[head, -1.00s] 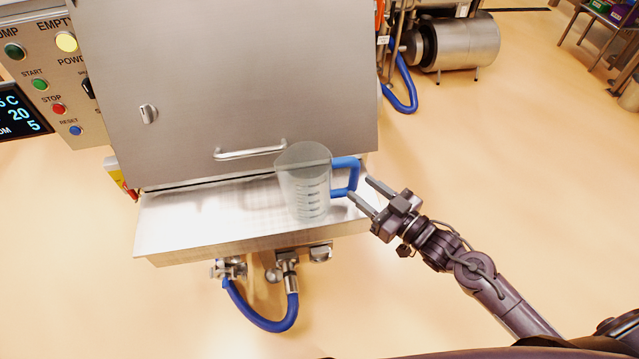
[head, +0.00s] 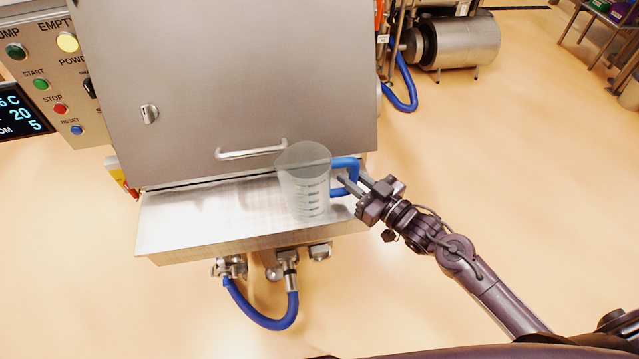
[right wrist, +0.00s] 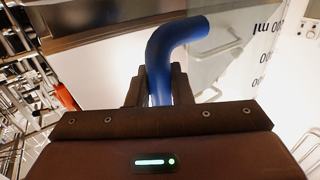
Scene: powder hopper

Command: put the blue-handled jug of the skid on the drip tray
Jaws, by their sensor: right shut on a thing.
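The clear jug (head: 306,185) with measuring marks stands upright on the right part of the metal drip tray (head: 190,215), under the closed hopper front. Its blue handle (head: 346,163) points right. My right gripper (head: 351,182) is at the handle, its fingers around the handle's upright bar. In the right wrist view the blue handle (right wrist: 168,65) passes down between the two fingers (right wrist: 159,92), which are shut on it. Part of the jug wall with its printed scale (right wrist: 262,60) shows at the right there. My left gripper is out of the head view.
The steel hopper door (head: 220,90) with its bar handle (head: 252,150) rises behind the tray. A button panel (head: 60,85) is at the left. Valves and a blue hose (head: 265,318) hang below the tray. The left part of the tray is bare.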

